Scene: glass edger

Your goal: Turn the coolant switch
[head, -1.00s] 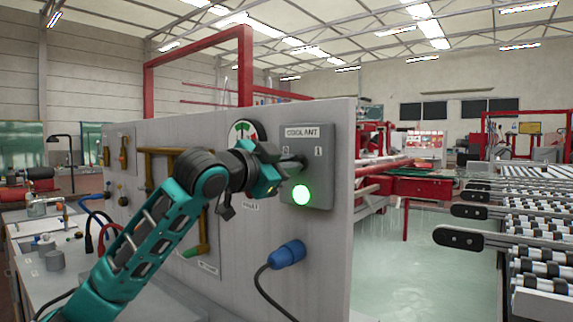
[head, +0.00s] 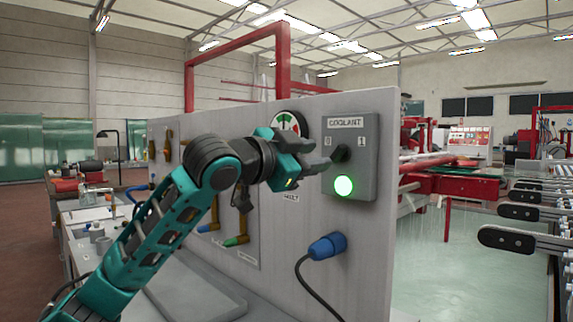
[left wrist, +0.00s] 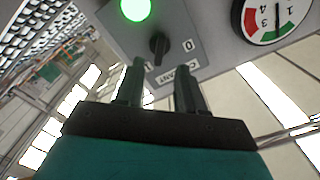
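The coolant switch is a dark knob (head: 341,154) on a grey box (head: 366,180) labelled COOLANT, with marks 0 and 1. In the left wrist view the knob (left wrist: 158,46) tilts toward the 1 side. A green lamp (head: 344,187) below it glows. My left gripper (head: 322,154) is just left of the knob in the head view. In the left wrist view its two fingers (left wrist: 159,84) stand apart with nothing between them, and the knob lies just beyond their tips, apart from them. My right gripper is not in view.
A round gauge (head: 289,124) sits on the panel (head: 310,240) left of the box. A blue plug (head: 327,247) with a dark cable is below it. Hand tools hang on the panel behind my left arm. Roller arms (head: 507,239) stand at the right.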

